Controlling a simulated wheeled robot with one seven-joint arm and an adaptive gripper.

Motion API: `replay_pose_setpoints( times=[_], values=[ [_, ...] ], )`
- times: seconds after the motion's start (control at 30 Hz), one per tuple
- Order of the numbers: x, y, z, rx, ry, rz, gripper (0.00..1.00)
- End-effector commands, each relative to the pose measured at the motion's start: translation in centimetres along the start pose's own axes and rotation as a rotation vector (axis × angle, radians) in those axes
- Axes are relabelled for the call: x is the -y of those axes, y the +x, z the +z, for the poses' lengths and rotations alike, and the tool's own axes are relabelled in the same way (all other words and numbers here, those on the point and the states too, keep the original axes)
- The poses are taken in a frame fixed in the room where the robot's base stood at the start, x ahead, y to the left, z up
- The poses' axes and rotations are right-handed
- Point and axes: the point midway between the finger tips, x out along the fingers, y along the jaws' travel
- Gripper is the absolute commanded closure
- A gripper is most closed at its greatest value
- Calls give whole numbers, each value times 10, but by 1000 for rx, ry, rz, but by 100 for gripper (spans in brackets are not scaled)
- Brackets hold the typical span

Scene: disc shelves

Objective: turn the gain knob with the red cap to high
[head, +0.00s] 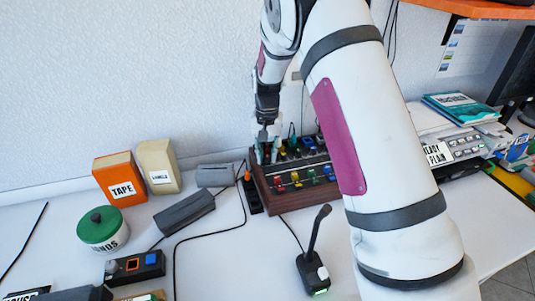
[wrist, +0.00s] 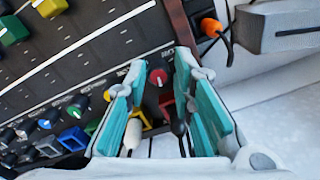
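The knob with the red cap (wrist: 158,76) shows in the wrist view as a dark round knob with a red top and a pale mark. It sits near the wood-edged end of the dark mixer (head: 320,198). My gripper (wrist: 160,64) has its teal-padded fingers apart, one on each side of this knob, with a visible gap to each. I cannot tell how deep the tips reach. In the head view my gripper (head: 268,143) points down over the mixer's back left corner. The knob cannot be made out clearly there.
Other knobs with blue caps (wrist: 47,122) and coloured faders such as the yellow one (wrist: 12,30) crowd the mixer. An orange plug (wrist: 211,27) lies just off its edge. A microphone (head: 313,258) stands in front. An orange TAPE box (head: 119,177) stands left.

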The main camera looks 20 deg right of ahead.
Motion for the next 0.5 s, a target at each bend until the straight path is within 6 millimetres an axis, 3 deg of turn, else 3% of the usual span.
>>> replay_pose_setpoints(
  times=[0.33, 0.5],
  values=[
    [-1, -3, -1, -2, 0, 0, 75],
    [0, -25, -1, -4, 0, -1, 75]
  ],
)
